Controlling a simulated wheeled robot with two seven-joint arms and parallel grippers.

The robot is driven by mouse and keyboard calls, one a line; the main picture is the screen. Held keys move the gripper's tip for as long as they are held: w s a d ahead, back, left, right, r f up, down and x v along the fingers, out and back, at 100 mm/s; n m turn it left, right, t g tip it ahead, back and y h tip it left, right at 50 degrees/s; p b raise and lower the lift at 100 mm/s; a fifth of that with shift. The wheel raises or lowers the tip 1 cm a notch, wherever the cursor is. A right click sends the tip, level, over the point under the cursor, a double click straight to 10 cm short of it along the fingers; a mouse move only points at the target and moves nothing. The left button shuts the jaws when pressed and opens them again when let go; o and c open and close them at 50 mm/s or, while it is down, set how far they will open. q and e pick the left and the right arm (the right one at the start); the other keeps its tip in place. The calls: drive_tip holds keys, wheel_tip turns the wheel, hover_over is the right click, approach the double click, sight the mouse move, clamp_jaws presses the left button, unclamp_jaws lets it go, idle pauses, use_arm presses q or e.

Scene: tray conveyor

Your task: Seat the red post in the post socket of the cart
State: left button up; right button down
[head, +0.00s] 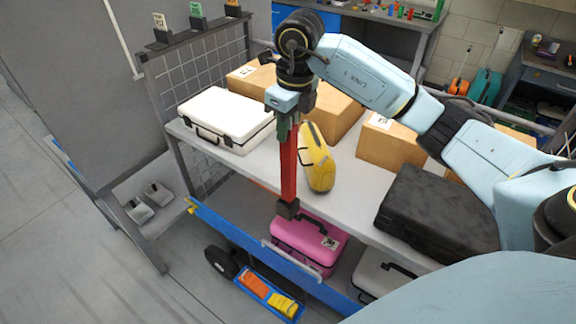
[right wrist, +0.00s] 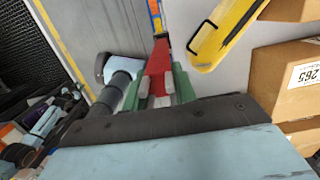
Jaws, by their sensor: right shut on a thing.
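My right gripper (head: 286,124) is shut around the upper end of the red post (head: 289,168), which hangs close to upright below it. In the right wrist view the gripper's green fingers (right wrist: 160,88) press on both sides of the red post (right wrist: 159,60). A dark block (head: 288,208) shows at the post's lower end, in front of the grey cart's (head: 240,169) front edge. I cannot tell whether this block is the post's foot or the post socket. No other socket can be made out. My left gripper is not in view.
A yellow case (head: 318,160) stands close right of the post. A white case (head: 225,118), cardboard boxes (head: 388,145) and a black case (head: 435,213) crowd the top. A pink case (head: 308,243) sits below, behind a blue rail (head: 240,237). Floor is clear at left.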

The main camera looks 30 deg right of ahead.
sight(288, 148)
wheel_tip(288, 148, down, 6)
drive_tip(key=shift+r+p, duration=0.1)
drive_tip(key=shift+p, duration=0.4)
drive_tip(key=shift+f, duration=0.25)
drive_tip(key=c, duration=1.1)
unclamp_jaws()
drive_tip(key=shift+r, duration=0.1)
drive_tip(key=r, duration=0.4)
drive_tip(key=s+r+b, duration=0.1)
drive_tip(key=r, duration=0.3)
drive_tip(key=r+b, duration=0.1)
drive_tip(key=r, duration=0.3)
drive_tip(key=shift+s+d, duration=0.15)
drive_tip(key=shift+d, duration=0.1)
